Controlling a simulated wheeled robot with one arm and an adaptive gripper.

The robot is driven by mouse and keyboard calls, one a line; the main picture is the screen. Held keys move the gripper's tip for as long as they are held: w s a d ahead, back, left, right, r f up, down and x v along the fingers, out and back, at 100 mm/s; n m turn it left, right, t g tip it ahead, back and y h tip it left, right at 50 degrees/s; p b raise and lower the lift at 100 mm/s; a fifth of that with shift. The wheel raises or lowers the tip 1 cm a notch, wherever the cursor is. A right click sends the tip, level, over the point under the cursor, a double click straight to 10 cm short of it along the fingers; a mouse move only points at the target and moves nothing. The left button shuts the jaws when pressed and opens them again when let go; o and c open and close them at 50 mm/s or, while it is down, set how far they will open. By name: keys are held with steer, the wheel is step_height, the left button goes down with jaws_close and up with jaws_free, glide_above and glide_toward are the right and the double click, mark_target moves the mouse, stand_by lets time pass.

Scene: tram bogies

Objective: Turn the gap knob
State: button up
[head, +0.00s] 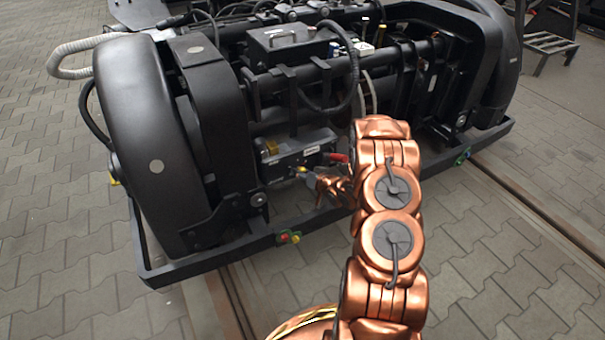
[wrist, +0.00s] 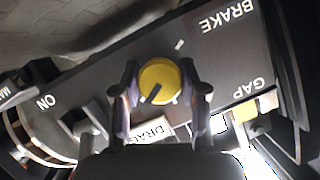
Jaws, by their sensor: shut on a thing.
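The gap knob (wrist: 160,80) is a round yellow knob with a dark pointer line, on a dark panel (wrist: 205,60). In the wrist view the panel carries the words BRAKE, GAP and ON, and a light tick mark sits near the knob. My gripper (wrist: 160,92) has a finger on each side of the knob and is shut on it. The pointer line aims down and left in that view. In the head view my gripper (head: 322,184) is at the grey box (head: 295,152) low on the bogie; the knob itself cannot be made out there.
The black bogie (head: 290,75) stands over rails on grey paving, with a low frame bar (head: 225,247) in front. A red handle (head: 338,158) is close to my gripper. Hoses hang above the box. Open paving lies left and right.

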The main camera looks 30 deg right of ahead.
steer(key=shift+r+n+h, duration=0.1)
steer(key=shift+n+h, duration=0.5)
steer(key=shift+n, duration=0.2)
steer(key=shift+a+n+g+h, duration=0.1)
steer(key=shift+n+g+h, duration=0.2)
steer(key=shift+n+h, duration=0.7)
steer(key=n+h+b, duration=0.1)
steer(key=n+h, duration=0.1)
steer(key=n, duration=0.2)
steer(key=o, duration=1.1)
steer(key=shift+b, duration=0.3)
steer(key=shift+o, duration=0.2)
steer(key=shift+s, duration=0.15)
steer(key=v, duration=0.7)
